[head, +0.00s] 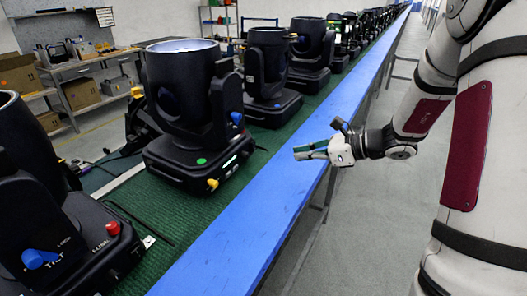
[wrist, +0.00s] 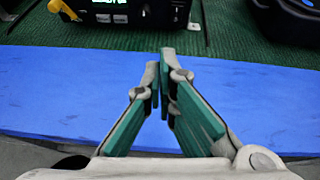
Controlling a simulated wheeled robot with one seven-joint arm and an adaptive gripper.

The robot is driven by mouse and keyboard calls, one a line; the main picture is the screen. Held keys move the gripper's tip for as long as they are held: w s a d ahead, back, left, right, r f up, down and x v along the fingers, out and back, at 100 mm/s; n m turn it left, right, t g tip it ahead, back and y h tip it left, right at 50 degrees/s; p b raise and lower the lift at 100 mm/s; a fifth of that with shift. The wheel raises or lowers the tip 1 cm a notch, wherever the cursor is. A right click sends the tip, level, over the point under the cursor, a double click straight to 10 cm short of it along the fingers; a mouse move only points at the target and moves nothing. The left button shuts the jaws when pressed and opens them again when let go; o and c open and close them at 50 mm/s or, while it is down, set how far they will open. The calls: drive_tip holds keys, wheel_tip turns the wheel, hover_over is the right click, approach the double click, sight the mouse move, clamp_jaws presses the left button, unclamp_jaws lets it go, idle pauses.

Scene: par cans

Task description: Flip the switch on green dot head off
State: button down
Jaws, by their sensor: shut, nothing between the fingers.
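The green dot head is a black moving-head light (head: 190,120) on the green bench top, with a green dot (head: 201,161) on its base. A yellow switch (head: 213,184) sits on the base's front right; it also shows at the top left of the wrist view (wrist: 64,10). A lit green display (wrist: 108,3) is beside it. My gripper (head: 300,152) is over the blue bench edge, right of the head and apart from it. Its green-padded fingers (wrist: 164,65) are shut with nothing between them. The upper part of the head is cut off in the wrist view.
Another head with a red knob (head: 113,228) and a blue knob (head: 34,259) stands at the near left. More heads line the bench behind (head: 270,75). The blue edge strip (head: 240,225) is clear. A dark cable lies on the green surface.

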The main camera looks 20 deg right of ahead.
sight(269, 166)
drive_tip(key=shift+w+d+f+m, duration=0.45)
drive_tip(key=shift+w+d+m, duration=0.1)
drive_tip(key=shift+d, duration=0.2)
drive_tip(key=shift+w+a, duration=0.1)
drive_tip(key=x, duration=1.2)
drive_tip(key=shift+w+a+r+p, duration=0.1)
drive_tip(key=shift+w+r+p, duration=0.1)
drive_tip(key=shift+r+p, duration=0.15)
drive_tip(key=shift+w+a+f, duration=0.1)
drive_tip(key=shift+w+a, duration=0.45)
drive_tip(key=shift+w, duration=0.05)
